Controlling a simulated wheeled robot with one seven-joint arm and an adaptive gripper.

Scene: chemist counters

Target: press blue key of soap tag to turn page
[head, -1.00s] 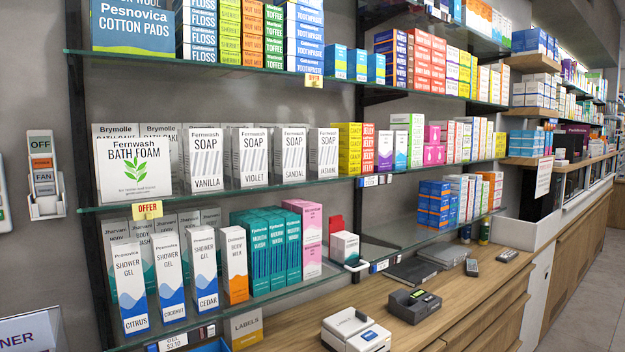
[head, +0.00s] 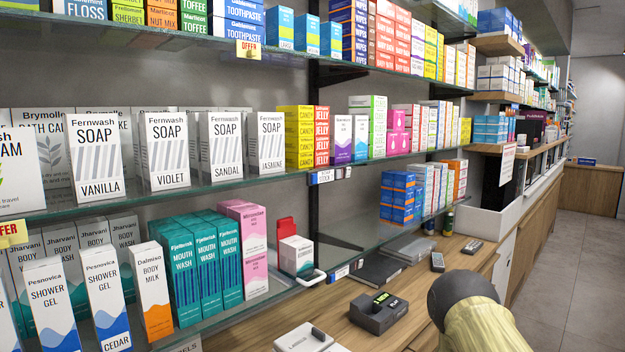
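Four white Fernwash soap boxes, vanilla (head: 97,158), violet (head: 165,150), sandal (head: 221,147) and jasmine (head: 267,143), stand in a row on the middle glass shelf. A small shelf tag (head: 327,177) with a blue part at its left end is on that shelf's front edge, right of the soap boxes and below the candy boxes. Its print is too small to read, so I cannot tell whether it is the soap tag. A similar tag (head: 347,271) with blue is on the lower shelf edge. My gripper's fingers are not in view; a dark rounded and pale yellow part of my arm shows at the lower right.
The lower shelf holds shower gel, teal mouthwash boxes (head: 205,264) and a white box (head: 296,256) near its edge. A dark device (head: 379,312) and a white device (head: 303,338) sit on the wooden counter. The aisle floor (head: 575,270) at right is clear.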

